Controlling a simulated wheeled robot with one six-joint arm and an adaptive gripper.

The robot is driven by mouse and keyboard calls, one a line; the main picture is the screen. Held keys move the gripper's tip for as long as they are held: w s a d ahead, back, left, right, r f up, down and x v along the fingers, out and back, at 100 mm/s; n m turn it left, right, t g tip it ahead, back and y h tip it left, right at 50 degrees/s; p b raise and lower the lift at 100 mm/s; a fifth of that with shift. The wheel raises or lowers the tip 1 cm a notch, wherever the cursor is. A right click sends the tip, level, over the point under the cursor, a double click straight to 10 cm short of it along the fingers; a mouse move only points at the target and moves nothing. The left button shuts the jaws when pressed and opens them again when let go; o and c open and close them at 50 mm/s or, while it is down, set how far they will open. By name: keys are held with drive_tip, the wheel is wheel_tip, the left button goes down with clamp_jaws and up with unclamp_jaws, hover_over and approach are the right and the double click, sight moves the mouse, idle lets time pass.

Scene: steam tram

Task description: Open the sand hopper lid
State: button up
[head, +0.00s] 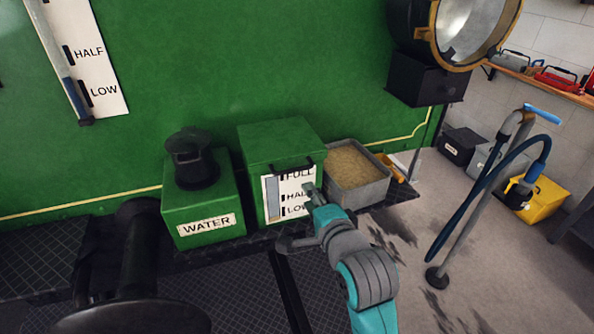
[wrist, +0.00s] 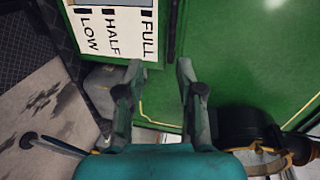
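The sand hopper (head: 264,178) is a green box with a FULL/HALF/LOW gauge on its front. Its green lid (head: 280,140) lies flat and closed on top, with a black bar handle (head: 291,171) at the front edge. My gripper (head: 313,191) is in front of the gauge's right side, just below the handle. In the wrist view the two fingers (wrist: 160,66) are apart with nothing between them. The handle (wrist: 173,32) shows there just beyond the fingertips, beside the gauge (wrist: 113,30). I cannot tell the exact gap to the handle.
A green WATER box (head: 203,208) with a black cap stands left of the hopper. A grey tray of sand (head: 372,192) sits on its right. A large lamp (head: 462,35) hangs at upper right. A water stand with a blue hose (head: 480,200) stands on the floor at right.

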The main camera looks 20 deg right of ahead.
sight(296, 171)
drive_tip(key=shift+m, duration=0.3)
drive_tip(key=x, duration=0.3)
drive_tip(key=r+x, duration=0.1)
drive_tip(key=x, duration=0.7)
drive_tip(key=shift+w+r, duration=0.25)
drive_tip(key=shift+r, duration=0.15)
clamp_jaws()
